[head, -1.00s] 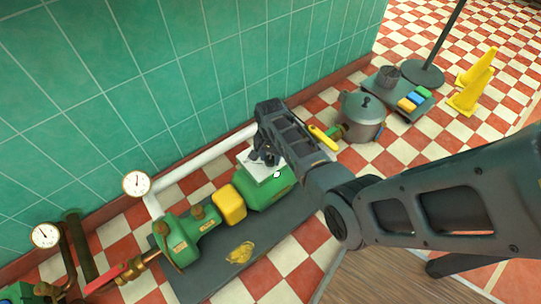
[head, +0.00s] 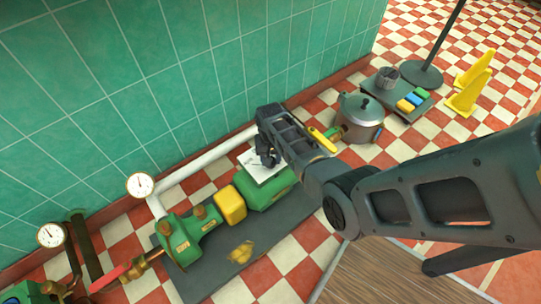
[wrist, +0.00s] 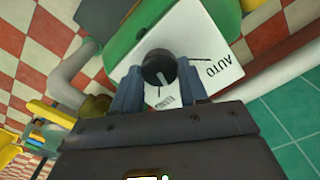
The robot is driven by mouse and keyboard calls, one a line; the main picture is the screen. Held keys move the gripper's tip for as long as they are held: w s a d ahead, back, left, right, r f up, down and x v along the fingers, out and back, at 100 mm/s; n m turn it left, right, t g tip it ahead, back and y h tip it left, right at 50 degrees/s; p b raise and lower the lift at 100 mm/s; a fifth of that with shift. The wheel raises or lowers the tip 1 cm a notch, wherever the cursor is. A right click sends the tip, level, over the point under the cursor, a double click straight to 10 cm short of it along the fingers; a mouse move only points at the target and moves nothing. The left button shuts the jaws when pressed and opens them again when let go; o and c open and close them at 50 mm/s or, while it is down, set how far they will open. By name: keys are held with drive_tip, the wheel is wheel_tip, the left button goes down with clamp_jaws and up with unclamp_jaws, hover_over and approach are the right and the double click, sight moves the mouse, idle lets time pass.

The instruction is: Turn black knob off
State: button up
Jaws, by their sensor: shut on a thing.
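The black knob (wrist: 158,68) sits on a white panel (wrist: 205,55) in the wrist view. The panel is marked AUTO on the right, and a second, smaller label below the knob is hard to read. My gripper (wrist: 160,82) is shut on the knob, with one finger on each side of it. In the head view my gripper (head: 268,154) is at the white panel (head: 256,172) on top of the green motor housing (head: 265,192). The knob is hidden behind the gripper there.
A yellow block (head: 229,204) and a green pump (head: 187,235) stand left of the motor on a dark base. A white pipe (head: 205,157) and two gauges run along the tiled wall. A metal pot (head: 360,117) and a yellow-handled valve (head: 322,139) are to the right.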

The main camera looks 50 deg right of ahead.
drive_tip(key=shift+n+p, duration=0.4)
drive_tip(key=shift+n, duration=1.2)
drive_tip(key=o, duration=1.1)
drive_tip(key=shift+c, duration=0.2)
wheel_tip(320, 180, up, 8)
drive_tip(key=p, duration=0.3)
drive_tip(key=shift+f, duration=0.1)
